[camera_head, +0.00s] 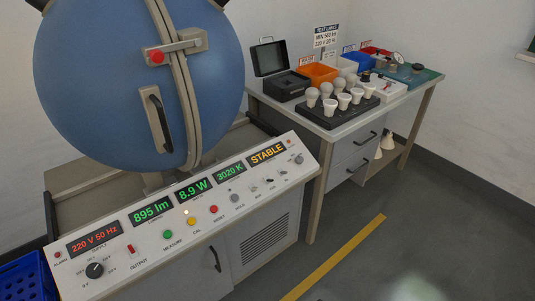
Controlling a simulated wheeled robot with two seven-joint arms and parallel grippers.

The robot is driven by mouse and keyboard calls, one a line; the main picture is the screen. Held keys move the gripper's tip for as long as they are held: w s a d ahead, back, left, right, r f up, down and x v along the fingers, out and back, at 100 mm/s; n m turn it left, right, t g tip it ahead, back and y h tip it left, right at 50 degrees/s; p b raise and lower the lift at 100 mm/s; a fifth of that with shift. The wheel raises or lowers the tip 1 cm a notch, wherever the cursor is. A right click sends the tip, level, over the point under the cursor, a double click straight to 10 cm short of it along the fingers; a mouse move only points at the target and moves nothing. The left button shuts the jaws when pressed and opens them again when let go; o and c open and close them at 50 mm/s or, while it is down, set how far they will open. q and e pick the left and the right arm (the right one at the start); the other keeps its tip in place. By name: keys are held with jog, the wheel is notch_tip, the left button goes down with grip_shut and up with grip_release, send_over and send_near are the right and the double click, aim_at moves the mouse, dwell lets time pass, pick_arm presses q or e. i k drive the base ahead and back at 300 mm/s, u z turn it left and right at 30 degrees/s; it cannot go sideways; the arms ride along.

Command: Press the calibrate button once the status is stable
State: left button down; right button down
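The control panel (135,258) slopes up in front of the blue sphere. Its status display (267,154) reads STABLE in orange. The yellow button (191,221), labelled CAL, sits between a green MEASURE button (168,234) and a red RESET button (213,209). A small light above the yellow button looks lit. Other displays read 220 V 50 Hz (95,239), 895 lm (151,210), 8.9 W (193,189) and 3020 K (230,172). Neither of my grippers is in view, and nothing covers the buttons.
The blue sphere (95,85) with a latch stands behind the panel. A side table (340,130) at right holds a black tray (330,117) of several bulbs, an orange bin (317,73) and an open black case (285,85). A blue crate (28,279) is at lower left. Floor at right is clear.

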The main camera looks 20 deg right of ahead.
aim_at(192, 222)
jog(key=u, duration=0.6)
jog(key=k, duration=0.7)
jog(key=u, duration=0.7)
jog(key=i, duration=0.5)
jog(key=z, duration=0.45)
jog(key=i, duration=0.95)
jog(key=z, duration=1)
